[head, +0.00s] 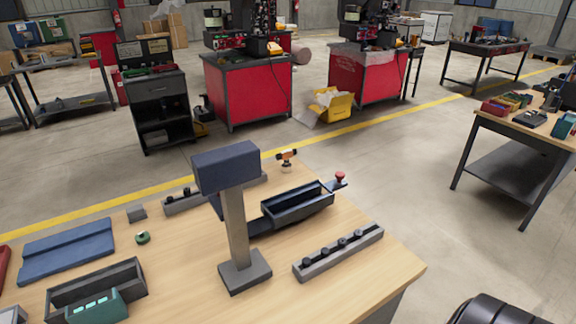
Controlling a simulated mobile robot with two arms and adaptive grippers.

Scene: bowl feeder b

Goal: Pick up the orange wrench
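I cannot make out an orange wrench in the head view. A small orange and white object (287,158) stands at the far edge of the near wooden table (190,245). It is too small to tell what it is. Neither of my grippers shows in this view.
On the near table are a post with a dark block top (235,225), a dark open bin (298,206), a grey bar with knobs (340,252), a blue tray (67,252) and a red button (340,177). Another bench (530,135) with small bins stands at right, across open floor.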

